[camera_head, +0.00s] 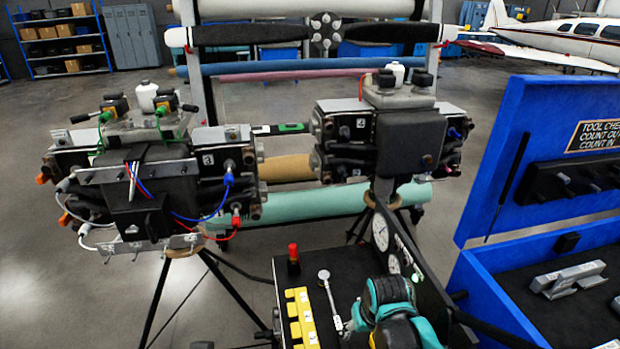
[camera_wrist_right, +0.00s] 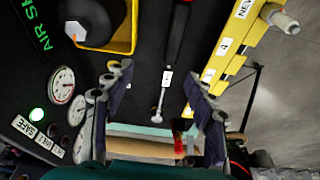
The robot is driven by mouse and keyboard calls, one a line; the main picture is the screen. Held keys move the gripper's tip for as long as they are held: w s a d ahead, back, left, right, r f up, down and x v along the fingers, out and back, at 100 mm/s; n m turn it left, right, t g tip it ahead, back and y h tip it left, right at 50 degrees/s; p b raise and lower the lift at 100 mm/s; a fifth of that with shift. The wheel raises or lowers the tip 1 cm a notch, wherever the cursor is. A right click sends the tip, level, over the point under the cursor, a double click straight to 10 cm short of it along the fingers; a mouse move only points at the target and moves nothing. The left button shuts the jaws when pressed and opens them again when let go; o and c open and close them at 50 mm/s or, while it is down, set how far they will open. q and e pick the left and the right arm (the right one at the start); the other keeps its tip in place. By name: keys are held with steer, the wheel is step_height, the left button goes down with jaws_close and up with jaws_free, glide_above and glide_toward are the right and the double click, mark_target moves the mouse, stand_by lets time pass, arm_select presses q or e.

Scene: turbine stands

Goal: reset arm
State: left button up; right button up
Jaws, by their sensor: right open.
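My right gripper (camera_head: 385,308) is at the lower middle of the head view, over the right part of the black bench top, seen mostly as teal and black housing. In the right wrist view its two fingers (camera_wrist_right: 160,95) stand wide apart with nothing held between them. A silver ratchet (camera_head: 329,297) lies on the bench beside the gripper. It also shows beyond the fingers in the right wrist view (camera_wrist_right: 158,103). My left gripper is out of view.
A yellow numbered strip (camera_head: 300,316) and a red-topped post (camera_head: 293,257) are on the bench (camera_head: 262,270). A gauge panel (camera_head: 381,232) rises close behind the gripper. Two turbine stands (camera_head: 150,185) (camera_head: 385,140) stand beyond. A blue tool case (camera_head: 490,300) is at right.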

steer(key=s+d+r+t, duration=0.2)
steer(key=s+r, duration=0.1)
steer(key=s, duration=0.2)
steer(key=s+d+r+m+t, duration=0.1)
steer(key=s+d+r+t, duration=0.1)
steer(key=s, duration=0.3)
steer(key=shift+s+d+r, duration=0.25)
steer(key=shift+d+r, duration=0.05)
steer(key=shift+r, duration=0.6)
